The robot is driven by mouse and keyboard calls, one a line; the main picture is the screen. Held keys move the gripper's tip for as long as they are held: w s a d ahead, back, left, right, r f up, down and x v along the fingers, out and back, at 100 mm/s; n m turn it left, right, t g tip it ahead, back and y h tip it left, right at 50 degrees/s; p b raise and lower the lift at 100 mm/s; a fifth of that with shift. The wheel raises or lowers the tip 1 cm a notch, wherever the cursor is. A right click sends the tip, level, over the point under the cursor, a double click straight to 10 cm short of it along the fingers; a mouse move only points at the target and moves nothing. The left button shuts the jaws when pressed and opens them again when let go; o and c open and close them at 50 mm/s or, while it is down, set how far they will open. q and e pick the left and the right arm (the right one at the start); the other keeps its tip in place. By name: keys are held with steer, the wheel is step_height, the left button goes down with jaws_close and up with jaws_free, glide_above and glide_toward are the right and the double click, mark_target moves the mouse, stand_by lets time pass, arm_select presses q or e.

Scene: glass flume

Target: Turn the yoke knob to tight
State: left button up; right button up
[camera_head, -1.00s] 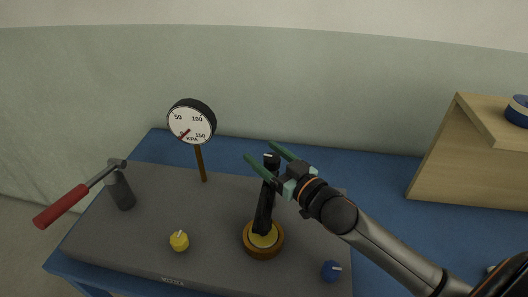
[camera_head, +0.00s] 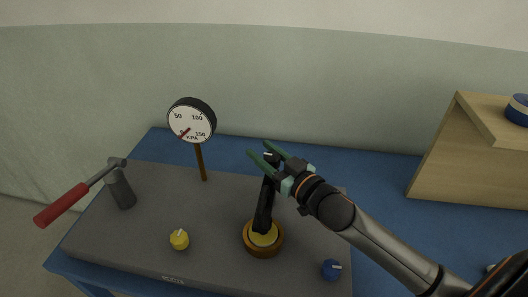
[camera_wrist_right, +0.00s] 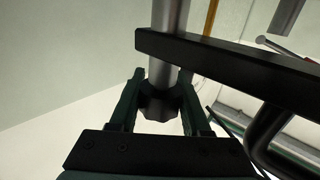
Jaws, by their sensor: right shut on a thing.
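The yoke knob (camera_wrist_right: 160,101) is dark and lobed on a grey shaft, and stands between the green fingers of my right gripper (camera_wrist_right: 162,76) in the right wrist view. In the head view my right gripper (camera_head: 257,148) is shut on it at the top of the black yoke (camera_head: 264,208). The fingers partly hide the knob there, and its setting cannot be read. The yoke rises from a round brown base with a yellow middle (camera_head: 263,239). My left gripper is not in view.
The grey bench plate (camera_head: 215,215) lies on a blue table (camera_head: 385,190). On it stand a dial gauge (camera_head: 191,121), a red-handled lever (camera_head: 62,205), a yellow knob (camera_head: 179,239) and a blue knob (camera_head: 331,269). A wooden stand (camera_head: 455,160) is at the right.

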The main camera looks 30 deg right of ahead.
jaws_close()
steer(key=shift+r+n+y+p, duration=0.1)
steer(key=shift+n+y+p, duration=0.2)
steer(key=shift+s+a+n+g+y+p, duration=0.15)
steer(key=shift+n+y+p, duration=0.1)
steer(key=shift+y, duration=0.2)
steer(key=shift+w+a+n+g+y+p, duration=0.15)
steer(key=shift+n+y, duration=0.1)
steer(key=shift+y, duration=0.2)
steer(key=shift+s, duration=0.1)
steer(key=shift+d, duration=0.1)
steer(key=o, duration=1.1)
jaws_free()
steer(key=shift+b+v, duration=0.45)
steer(key=shift+v, duration=5.8)
